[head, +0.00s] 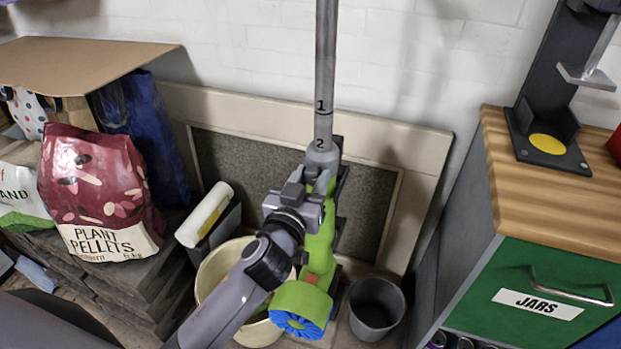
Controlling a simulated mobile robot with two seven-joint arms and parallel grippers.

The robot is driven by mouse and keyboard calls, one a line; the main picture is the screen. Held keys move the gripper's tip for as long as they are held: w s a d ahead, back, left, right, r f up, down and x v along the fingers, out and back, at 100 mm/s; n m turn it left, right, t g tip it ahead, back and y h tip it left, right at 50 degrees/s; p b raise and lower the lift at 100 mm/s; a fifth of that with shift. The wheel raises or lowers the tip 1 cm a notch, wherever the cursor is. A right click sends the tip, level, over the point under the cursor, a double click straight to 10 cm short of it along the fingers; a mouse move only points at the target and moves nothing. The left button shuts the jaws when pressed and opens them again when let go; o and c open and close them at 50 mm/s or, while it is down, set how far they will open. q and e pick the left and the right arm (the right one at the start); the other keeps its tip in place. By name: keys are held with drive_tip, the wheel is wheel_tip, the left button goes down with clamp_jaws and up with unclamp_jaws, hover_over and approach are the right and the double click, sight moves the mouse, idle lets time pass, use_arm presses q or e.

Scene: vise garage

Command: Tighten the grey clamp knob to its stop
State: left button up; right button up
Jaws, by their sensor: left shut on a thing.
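A tall grey tube (325,75) marked 1 and 2 runs down into a grey collar (322,156) on top of a green upright body (319,245), which looks like a stick vacuum with a blue-ended green drum (302,308). My left gripper (312,184) comes in from the lower left and is shut at the upper part of this body, just below the collar. It is closed on a small grey part there, apparently the clamp knob, which its fingers mostly cover. How far the knob is turned cannot be seen. My right gripper is not in view.
A cream bucket (212,290) and a dark grey bin (375,308) stand around the green body's foot. A wooden-topped cabinet (545,190) with a green JARS drawer (510,295) is at the right. A plant pellets bag (100,195) sits on stacked slabs at the left.

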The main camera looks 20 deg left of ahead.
use_arm(q)
drive_tip(key=shift+m, duration=0.3)
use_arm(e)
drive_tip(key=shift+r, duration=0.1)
use_arm(q)
drive_tip(key=shift+m, duration=0.6)
drive_tip(key=m+p, duration=0.1)
drive_tip(key=m, duration=0.1)
drive_tip(key=shift+r+m, duration=0.1)
drive_tip(key=shift+m, duration=0.2)
drive_tip(key=m, duration=0.3)
drive_tip(key=shift+d+m+p, duration=0.15)
drive_tip(key=shift+m+p, duration=0.15)
drive_tip(key=shift+p, duration=0.05)
drive_tip(key=m, duration=0.2)
drive_tip(key=shift+m+p, duration=0.3)
drive_tip(key=shift+m, duration=0.1)
drive_tip(key=m, duration=0.3)
drive_tip(key=shift+m+p, duration=0.4)
drive_tip(key=m+p, duration=0.1)
drive_tip(key=m, duration=0.3)
drive_tip(key=m+p, duration=0.1)
drive_tip(key=m, duration=0.4)
drive_tip(key=shift+f, duration=0.2)
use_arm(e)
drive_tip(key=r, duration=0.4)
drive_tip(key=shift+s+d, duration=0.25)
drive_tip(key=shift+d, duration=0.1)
use_arm(q)
drive_tip(key=shift+m, duration=0.3)
